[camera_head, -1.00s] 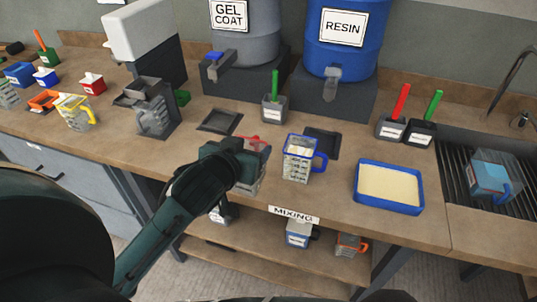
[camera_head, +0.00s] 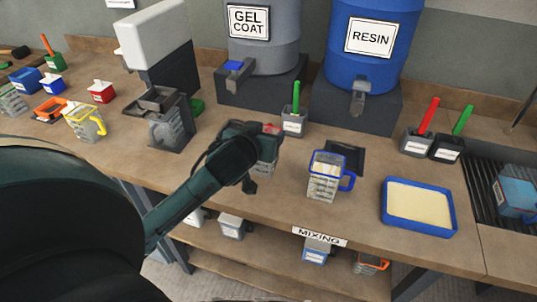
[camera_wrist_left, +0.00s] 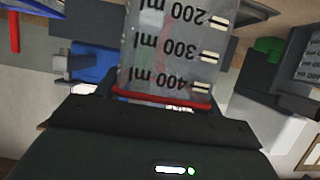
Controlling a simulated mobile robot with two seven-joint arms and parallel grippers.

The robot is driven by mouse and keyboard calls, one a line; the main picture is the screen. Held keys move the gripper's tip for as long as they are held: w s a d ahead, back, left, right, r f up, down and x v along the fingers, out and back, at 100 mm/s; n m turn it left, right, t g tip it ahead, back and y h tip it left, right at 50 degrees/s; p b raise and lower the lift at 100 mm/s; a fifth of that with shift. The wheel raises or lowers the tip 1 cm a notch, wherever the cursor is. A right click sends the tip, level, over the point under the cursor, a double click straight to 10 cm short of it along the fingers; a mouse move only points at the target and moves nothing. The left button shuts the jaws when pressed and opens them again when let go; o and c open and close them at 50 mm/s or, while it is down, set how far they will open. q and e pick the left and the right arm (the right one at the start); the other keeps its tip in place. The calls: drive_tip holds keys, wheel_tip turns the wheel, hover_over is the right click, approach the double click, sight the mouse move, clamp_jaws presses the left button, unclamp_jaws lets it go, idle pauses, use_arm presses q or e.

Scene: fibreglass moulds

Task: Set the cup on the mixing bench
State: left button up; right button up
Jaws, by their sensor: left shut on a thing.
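My left gripper (camera_head: 245,160) is shut on a clear measuring cup (camera_head: 266,165) with a red rim. Gripper and cup are over the bench top in front of the gel coat drum; my gripper hides part of the cup, and I cannot tell whether its base touches anything. In the left wrist view the cup (camera_wrist_left: 170,48) shows its ml marks and red rim close up. The mixing bench (camera_head: 280,200) is a brown worktop with a MIXING label on its front edge. A blue-rimmed cup (camera_head: 323,186) stands upright on it, right of my gripper. My right gripper is not in view.
A dark pad (camera_head: 344,157) lies behind the blue-rimmed cup. A blue tray (camera_head: 419,230) is to the right. Pots with green and red sticks, the gel coat drum (camera_head: 262,45) and resin drum (camera_head: 368,50) stand behind. Bare worktop lies left of the blue-rimmed cup.

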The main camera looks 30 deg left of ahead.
use_arm(q)
drive_tip(key=shift+f, duration=2.5)
drive_tip(key=shift+f, duration=0.1)
drive_tip(key=o, duration=1.7)
drive_tip(key=shift+s, duration=0.1)
drive_tip(key=b+v, duration=0.1)
drive_tip(key=v, duration=1.1)
